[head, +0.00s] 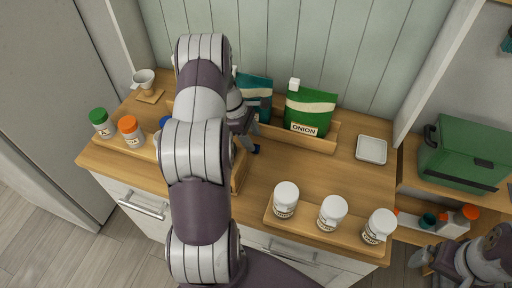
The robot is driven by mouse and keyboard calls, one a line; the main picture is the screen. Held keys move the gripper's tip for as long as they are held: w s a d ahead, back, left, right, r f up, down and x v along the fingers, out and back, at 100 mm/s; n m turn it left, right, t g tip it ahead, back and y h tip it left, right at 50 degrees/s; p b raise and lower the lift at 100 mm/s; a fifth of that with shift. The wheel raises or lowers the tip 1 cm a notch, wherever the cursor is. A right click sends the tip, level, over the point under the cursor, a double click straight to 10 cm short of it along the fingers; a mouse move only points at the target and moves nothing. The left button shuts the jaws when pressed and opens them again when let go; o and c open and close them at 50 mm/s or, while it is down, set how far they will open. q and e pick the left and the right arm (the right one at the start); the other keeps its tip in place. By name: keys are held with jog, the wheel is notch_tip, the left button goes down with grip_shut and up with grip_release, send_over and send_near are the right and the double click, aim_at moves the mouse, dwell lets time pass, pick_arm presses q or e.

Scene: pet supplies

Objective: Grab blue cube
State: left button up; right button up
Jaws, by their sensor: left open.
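No blue cube shows clearly. A small dark blue patch (256,149) lies at the fingertips of my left gripper (248,138); I cannot tell whether it is a cube or part of the gripper. My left gripper is open and points down over the counter, in front of the teal bag (257,90). A bit of blue (165,122) also shows at the left edge of my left arm, beside the capped jars; most of it is hidden. My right gripper (421,264) is low at the right, small and partly out of frame.
A green onion bag (310,110) stands in a wooden rack. Jars with green (103,124) and orange caps (131,132) stand left. White jars (333,212) line the front right. A white dish (371,150) and green box (466,153) are right. The counter's middle is clear.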

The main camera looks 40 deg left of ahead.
pick_arm(q)
jog(key=shift+p+x, duration=0.3)
jog(key=shift+x, duration=1.45)
jog(key=shift+s, duration=0.1)
grip_shut()
